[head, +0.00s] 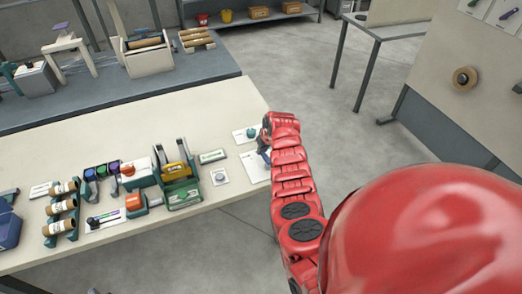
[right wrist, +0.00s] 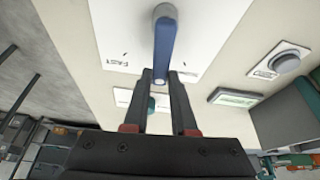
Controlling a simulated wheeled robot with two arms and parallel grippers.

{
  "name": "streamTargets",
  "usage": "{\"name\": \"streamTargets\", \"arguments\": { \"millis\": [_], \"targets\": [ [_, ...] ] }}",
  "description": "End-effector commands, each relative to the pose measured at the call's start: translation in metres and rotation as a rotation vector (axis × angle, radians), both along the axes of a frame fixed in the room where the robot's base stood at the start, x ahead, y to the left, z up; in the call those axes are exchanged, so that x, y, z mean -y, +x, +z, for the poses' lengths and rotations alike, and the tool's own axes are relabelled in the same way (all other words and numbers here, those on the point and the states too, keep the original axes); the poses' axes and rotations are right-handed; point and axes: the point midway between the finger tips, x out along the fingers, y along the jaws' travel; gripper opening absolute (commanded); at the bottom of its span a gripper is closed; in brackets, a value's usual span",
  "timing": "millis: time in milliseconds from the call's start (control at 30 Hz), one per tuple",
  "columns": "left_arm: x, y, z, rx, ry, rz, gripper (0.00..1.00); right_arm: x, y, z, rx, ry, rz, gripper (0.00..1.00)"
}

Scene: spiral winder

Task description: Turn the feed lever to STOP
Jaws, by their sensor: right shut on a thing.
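The feed lever (right wrist: 165,45) is a blue arm on a grey round pivot, mounted on a white plate (right wrist: 112,32) in the right wrist view. Small lettering that looks like FAST is on the plate beside the lever; no STOP mark is readable. My right gripper (right wrist: 161,80) is shut on the free end of the lever, with one dark finger on each side of it. In the head view my right gripper (head: 265,143) is at the right end of the cream table, and my red arm hides most of it. The white plate (head: 253,168) shows only partly there. My left gripper is not in view.
A teal knob (head: 251,132) on a white card is close behind my right gripper. A round button (head: 220,177), a small sign (head: 212,156) and a green-framed winder (head: 184,195) stand to the left. Open floor (head: 300,75) lies beyond the table's right end.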

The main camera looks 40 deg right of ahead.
Motion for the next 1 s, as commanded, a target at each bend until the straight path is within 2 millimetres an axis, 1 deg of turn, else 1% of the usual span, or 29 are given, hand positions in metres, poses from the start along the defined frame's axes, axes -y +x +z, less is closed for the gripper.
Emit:
{"name": "streamTargets", "arguments": {
  "millis": [300, 733, 767, 800, 867, 900, 933, 1000],
  "targets": [
    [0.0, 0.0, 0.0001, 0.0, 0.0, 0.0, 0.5, 0.0038, -0.0019, -0.0019, -0.004, 0.001, -0.097, 0.0],
    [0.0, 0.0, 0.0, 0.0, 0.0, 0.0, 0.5, 0.0043, -0.0022, -0.0021, -0.004, 0.001, -0.108, 0.0],
    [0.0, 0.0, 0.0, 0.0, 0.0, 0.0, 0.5, 0.0043, -0.0022, -0.0021, -0.005, 0.001, -0.108, 0.27],
    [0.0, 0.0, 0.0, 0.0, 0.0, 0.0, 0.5, 0.0043, -0.0022, -0.0021, -0.005, 0.001, -0.108, 0.34],
    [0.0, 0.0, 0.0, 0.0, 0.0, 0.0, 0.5, 0.0043, -0.002, -0.0019, -0.004, 0.001, -0.108, 0.45],
    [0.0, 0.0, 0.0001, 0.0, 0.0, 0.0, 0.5, 0.0043, -0.0018, -0.0016, -0.003, 0.001, -0.108, 0.52],
    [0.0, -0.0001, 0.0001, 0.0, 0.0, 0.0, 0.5, 0.0044, -0.0017, -0.0014, -0.003, 0.0, -0.108, 0.55],
    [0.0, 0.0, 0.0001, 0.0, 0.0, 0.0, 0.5, 0.0044, -0.0016, -0.0013, -0.002, 0.0, -0.108, 0.55]
  ]
}}
